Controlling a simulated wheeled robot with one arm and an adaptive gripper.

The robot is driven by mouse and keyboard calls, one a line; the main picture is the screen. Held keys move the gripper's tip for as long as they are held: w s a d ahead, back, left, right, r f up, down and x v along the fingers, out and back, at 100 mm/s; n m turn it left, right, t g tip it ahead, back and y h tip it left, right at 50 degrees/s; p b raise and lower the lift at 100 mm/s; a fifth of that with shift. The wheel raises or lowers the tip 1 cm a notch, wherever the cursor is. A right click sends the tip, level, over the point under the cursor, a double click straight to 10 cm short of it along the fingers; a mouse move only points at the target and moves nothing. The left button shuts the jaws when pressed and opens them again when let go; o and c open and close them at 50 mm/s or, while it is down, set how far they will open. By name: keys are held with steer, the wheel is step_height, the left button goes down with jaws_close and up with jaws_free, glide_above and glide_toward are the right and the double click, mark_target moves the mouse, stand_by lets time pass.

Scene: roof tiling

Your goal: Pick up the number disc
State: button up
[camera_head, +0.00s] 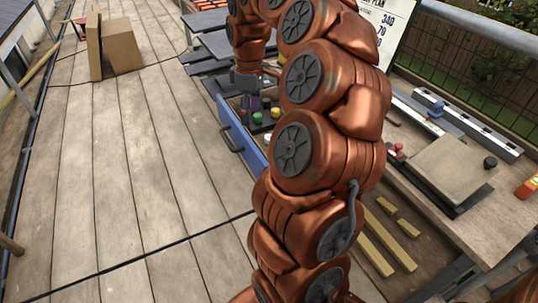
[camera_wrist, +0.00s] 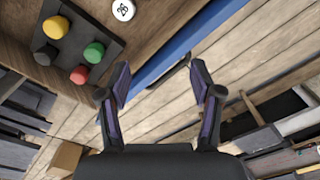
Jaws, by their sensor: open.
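The number disc (camera_wrist: 122,10) is a small white round piece with dark digits, cut slightly by the top edge of the wrist view. It lies in an open drawer with a blue front (camera_head: 243,130), and also shows as a small white spot in the head view (camera_head: 268,138), partly beside my arm. My gripper (camera_wrist: 160,82) is open and empty above the drawer's blue front edge, with the disc beyond its fingertips. In the head view my gripper (camera_head: 248,100) hangs over the drawer area, its fingers hard to make out.
A dark tray in the drawer holds yellow (camera_wrist: 56,27), green (camera_wrist: 94,53), red (camera_wrist: 79,74) and dark knobs, close to the disc. The workbench (camera_head: 480,225) carries boards and tools.

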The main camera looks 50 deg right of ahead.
steer(key=b, duration=0.2)
glide_above(269, 137)
steer(key=f, duration=0.4)
steer(key=shift+w+f, duration=0.1)
steer(key=shift+w, duration=0.15)
steer(key=shift+d+f, duration=0.15)
steer(key=shift+f, duration=0.1)
steer(key=shift+s+f+b, duration=0.15)
steer(key=shift+f+b, duration=0.2)
steer(key=shift+f, duration=1.5)
steer(key=shift+s+f+b, duration=0.1)
steer(key=shift+f+b, duration=0.25)
steer(key=shift+f, duration=1.5)
steer(key=shift+c, duration=0.2)
steer(key=c, duration=0.9)
steer(key=shift+r, duration=0.2)
